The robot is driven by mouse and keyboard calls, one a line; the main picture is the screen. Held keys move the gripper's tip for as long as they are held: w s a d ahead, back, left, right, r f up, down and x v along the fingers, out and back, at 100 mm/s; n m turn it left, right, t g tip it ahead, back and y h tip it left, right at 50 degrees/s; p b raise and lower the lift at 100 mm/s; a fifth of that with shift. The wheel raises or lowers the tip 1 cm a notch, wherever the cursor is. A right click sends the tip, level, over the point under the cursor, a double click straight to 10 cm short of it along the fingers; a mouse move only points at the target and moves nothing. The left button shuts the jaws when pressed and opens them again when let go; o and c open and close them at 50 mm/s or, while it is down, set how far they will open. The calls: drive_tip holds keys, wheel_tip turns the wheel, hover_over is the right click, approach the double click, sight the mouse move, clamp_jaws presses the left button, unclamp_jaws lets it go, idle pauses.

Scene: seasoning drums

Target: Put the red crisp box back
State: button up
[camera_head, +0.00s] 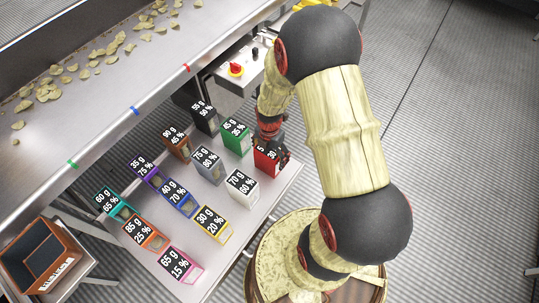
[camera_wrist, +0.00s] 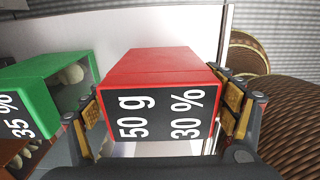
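The red crisp box (camera_head: 266,163) is at the right end of its row on the metal table, beside the green box (camera_head: 236,138). Its label partly shows in the head view; in the wrist view the red box (camera_wrist: 160,65) reads 50 g, 30 %. My gripper (camera_head: 270,135) is over it, with a finger on each side. In the wrist view the gripper (camera_wrist: 165,112) has its yellow pads against the box's left and right sides, closed on it. The box looks level with its neighbours; its underside is hidden.
Several other labelled boxes, such as the white one (camera_head: 242,187) and the grey one (camera_head: 208,163), stand in rows nearby. A brown bin (camera_head: 40,258) is at lower left. A conveyor with crisps (camera_head: 100,55) runs behind. A round woven drum (camera_wrist: 295,115) is at right.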

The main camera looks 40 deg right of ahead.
drive_tip(key=shift+o, duration=0.7)
drive_tip(key=shift+r, duration=0.3)
wheel_tip(320, 180, up, 12)
drive_tip(key=p, duration=0.5)
drive_tip(key=shift+f, duration=0.15)
drive_tip(key=a+r+m+t, duration=0.1)
drive_tip(key=a+r+m, duration=0.15)
drive_tip(key=r, duration=0.35)
drive_tip(key=s+a+r+m+t, duration=0.1)
drive_tip(key=r+m, duration=0.3)
drive_tip(key=r, duration=0.2)
drive_tip(key=a+r+m+t, duration=0.1)
drive_tip(key=a+r+m, duration=0.15)
drive_tip(key=r, duration=0.35)
drive_tip(key=s+a+r+m+t, duration=0.2)
drive_tip(key=s+a+r+m, duration=0.4)
drive_tip(key=s+r+m, duration=0.5)
drive_tip(key=shift+s+r+m+t, duration=0.15)
drive_tip(key=shift+r+m+t, duration=0.15)
drive_tip(key=shift+r+m, duration=0.7)
